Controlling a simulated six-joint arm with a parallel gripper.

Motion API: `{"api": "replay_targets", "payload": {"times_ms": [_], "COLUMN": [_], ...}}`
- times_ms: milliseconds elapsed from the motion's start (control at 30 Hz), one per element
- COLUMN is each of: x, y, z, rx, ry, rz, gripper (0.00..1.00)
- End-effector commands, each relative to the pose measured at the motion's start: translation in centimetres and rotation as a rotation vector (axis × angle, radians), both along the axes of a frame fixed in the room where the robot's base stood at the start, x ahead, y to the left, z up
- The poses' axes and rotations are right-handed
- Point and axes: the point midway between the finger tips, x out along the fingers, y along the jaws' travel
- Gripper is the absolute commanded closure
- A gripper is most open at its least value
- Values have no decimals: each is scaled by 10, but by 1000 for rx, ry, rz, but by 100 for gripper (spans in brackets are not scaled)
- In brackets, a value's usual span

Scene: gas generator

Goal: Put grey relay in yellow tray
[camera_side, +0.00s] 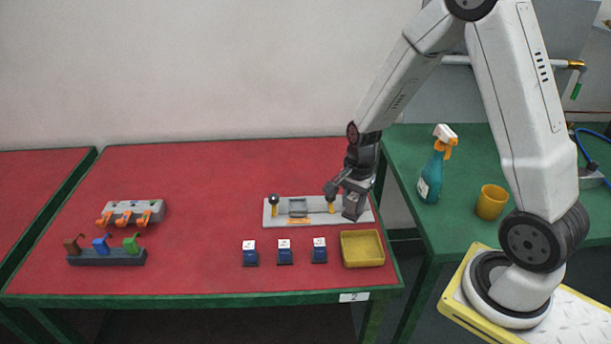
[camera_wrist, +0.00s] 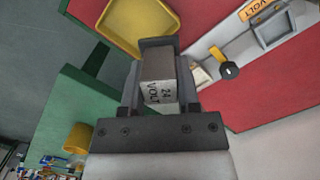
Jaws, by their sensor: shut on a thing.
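The grey relay, a box marked "24 VOLT" (camera_wrist: 159,80), is between the fingers of my gripper (camera_wrist: 158,105) in the wrist view. In the side view my gripper (camera_side: 347,194) is shut on the relay (camera_side: 353,207), over the right end of the light grey panel. I cannot tell how high it is above the panel. The yellow tray (camera_side: 362,249) is on the red table just in front of the panel, near the right edge. In the wrist view the tray (camera_wrist: 137,56) lies beyond the relay, up and left, and what shows of it is empty.
The grey panel (camera_side: 285,212) has an empty square frame (camera_side: 298,207) and upright knobs. Several blue and white blocks (camera_side: 284,252) stand left of the tray. Coloured hooks on racks (camera_side: 107,257) are far left. A spray bottle (camera_side: 434,168) and yellow cup (camera_side: 491,202) stand on the green table.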

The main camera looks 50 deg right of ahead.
Motion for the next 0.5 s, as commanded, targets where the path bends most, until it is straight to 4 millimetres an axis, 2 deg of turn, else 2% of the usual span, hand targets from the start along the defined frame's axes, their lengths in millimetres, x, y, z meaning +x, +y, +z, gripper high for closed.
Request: {"api": "replay_targets", "payload": {"times_ms": [500], "x": [-30], "y": [-4], "z": [-20], "rx": [26], "ry": [13], "rz": [529], "gripper": [100]}}
